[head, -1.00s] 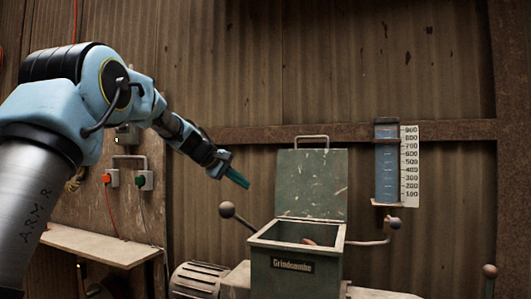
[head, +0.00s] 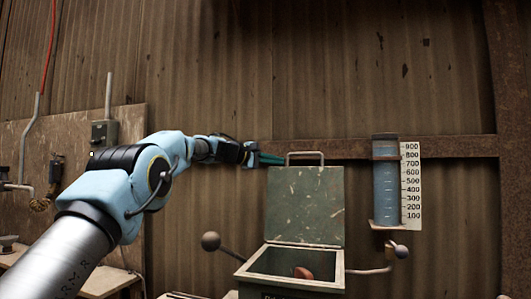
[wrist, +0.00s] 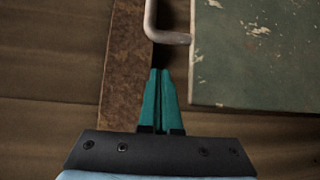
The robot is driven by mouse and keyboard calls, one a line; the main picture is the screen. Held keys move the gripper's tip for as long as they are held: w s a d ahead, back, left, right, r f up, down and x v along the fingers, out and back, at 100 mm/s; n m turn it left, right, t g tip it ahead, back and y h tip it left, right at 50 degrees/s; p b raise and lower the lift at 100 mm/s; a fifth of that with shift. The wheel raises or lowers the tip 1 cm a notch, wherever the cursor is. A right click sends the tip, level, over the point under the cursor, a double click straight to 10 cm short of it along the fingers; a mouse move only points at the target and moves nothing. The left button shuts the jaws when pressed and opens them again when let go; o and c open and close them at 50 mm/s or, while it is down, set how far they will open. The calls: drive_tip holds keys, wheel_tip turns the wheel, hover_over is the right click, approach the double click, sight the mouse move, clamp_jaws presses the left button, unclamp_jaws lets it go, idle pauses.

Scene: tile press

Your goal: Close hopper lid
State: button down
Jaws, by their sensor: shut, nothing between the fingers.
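The hopper lid (head: 306,205) is a worn green metal plate standing upright at the back of the hopper (head: 291,264), which is open at the top. A metal handle (head: 305,154) runs along the lid's top edge. My gripper (head: 284,159) has teal fingers that are shut and empty, by the lid's upper left corner. In the wrist view the shut fingertips (wrist: 159,72) point toward the bent end of the handle (wrist: 170,37), with the lid (wrist: 258,52) to their right. I cannot tell whether they touch. A reddish-brown piece (head: 303,272) lies inside the hopper.
A rusty horizontal beam (head: 455,148) crosses the corrugated wall behind the lid. A blue measuring cylinder (head: 385,185) with a number scale (head: 411,187) hangs to the right. Ball-ended levers (head: 211,241) stick out beside the hopper.

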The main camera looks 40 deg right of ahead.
sight(280, 181)
drive_tip(key=shift+s+a+r, duration=0.1)
drive_tip(key=shift+s+a, duration=0.1)
drive_tip(key=shift+s, duration=0.6)
drive_tip(key=shift+s+a+r, duration=0.1)
drive_tip(key=shift+s+a, duration=0.05)
drive_tip(key=shift+s, duration=0.6)
drive_tip(key=shift+f+b, duration=0.1)
drive_tip(key=shift+b, duration=0.35)
drive_tip(key=b, duration=0.2)
drive_tip(key=s+a+b, duration=0.1)
drive_tip(key=b, duration=0.1)
drive_tip(key=shift+a+f+h+b, duration=0.25)
drive_tip(key=shift+a+h+b, duration=0.05)
drive_tip(key=shift+h+b, duration=0.1)
drive_tip(key=s+a+f+m+h+b, duration=0.1)
drive_tip(key=a+b, duration=0.5)
drive_tip(key=b, duration=0.7)
drive_tip(key=s+a+f+m+g+h+b, duration=0.1)
drive_tip(key=s+a+b, duration=0.5)
drive_tip(key=b, duration=0.8)
drive_tip(key=s+a+f+m+g+h+b, duration=0.1)
drive_tip(key=s+a+f+m+h+b, duration=0.2)
drive_tip(key=b, duration=1.1)
drive_tip(key=s+a+f, duration=0.1)
drive_tip(key=a, duration=0.1)
drive_tip(key=shift+s+a+f+m, duration=0.2)
drive_tip(key=shift+a+m, duration=0.2)
